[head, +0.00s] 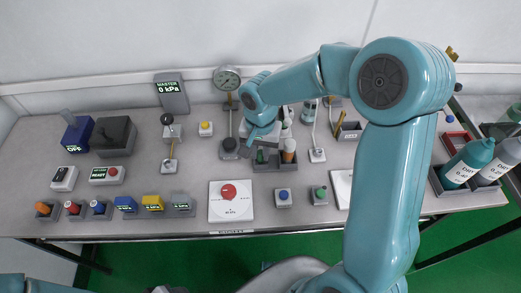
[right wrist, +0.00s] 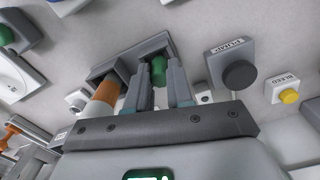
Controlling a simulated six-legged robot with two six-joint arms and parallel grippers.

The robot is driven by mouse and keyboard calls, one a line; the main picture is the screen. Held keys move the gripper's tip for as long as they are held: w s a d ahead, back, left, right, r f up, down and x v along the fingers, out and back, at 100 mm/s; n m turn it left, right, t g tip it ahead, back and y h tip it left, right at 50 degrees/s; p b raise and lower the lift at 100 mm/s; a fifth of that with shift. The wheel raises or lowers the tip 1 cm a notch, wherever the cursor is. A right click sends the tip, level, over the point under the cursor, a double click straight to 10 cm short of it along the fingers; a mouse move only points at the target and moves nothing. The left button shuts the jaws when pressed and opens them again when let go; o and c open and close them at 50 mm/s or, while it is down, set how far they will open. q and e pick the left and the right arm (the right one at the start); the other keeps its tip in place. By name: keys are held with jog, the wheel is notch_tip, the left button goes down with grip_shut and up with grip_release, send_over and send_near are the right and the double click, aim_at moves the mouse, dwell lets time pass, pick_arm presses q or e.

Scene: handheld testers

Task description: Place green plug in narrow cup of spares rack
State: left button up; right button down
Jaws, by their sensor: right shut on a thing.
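The green plug (right wrist: 158,70) is between the two fingers of my right gripper (right wrist: 160,88) in the right wrist view, and the gripper is shut on it. The dark grey spares rack (right wrist: 157,42) is around and just beyond the plug. In the head view my right gripper (head: 256,143) is low over the left part of the rack (head: 275,169), with the green plug (head: 261,157) below it. I cannot tell whether the plug's lower end is inside a cup. An orange-and-white cylinder (head: 289,151) stands in the rack's right part. My left gripper is not in view.
A dark pump knob (right wrist: 239,74) and a yellow bleed button (right wrist: 289,96) are beside the rack. A round gauge (head: 227,78) stands behind. A white plate with a red dial (head: 229,191) is in front. Bottles (head: 467,163) stand at the far right.

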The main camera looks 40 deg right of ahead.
aim_at(261, 152)
jog(key=shift+s+r, duration=0.1)
jog(key=shift+f, duration=0.3)
jog(key=c, duration=1)
grip_release()
jog(key=shift+r, duration=0.1)
jog(key=shift+r, duration=0.2)
notch_tip(261, 152, up, 12)
jog(key=p, duration=0.1)
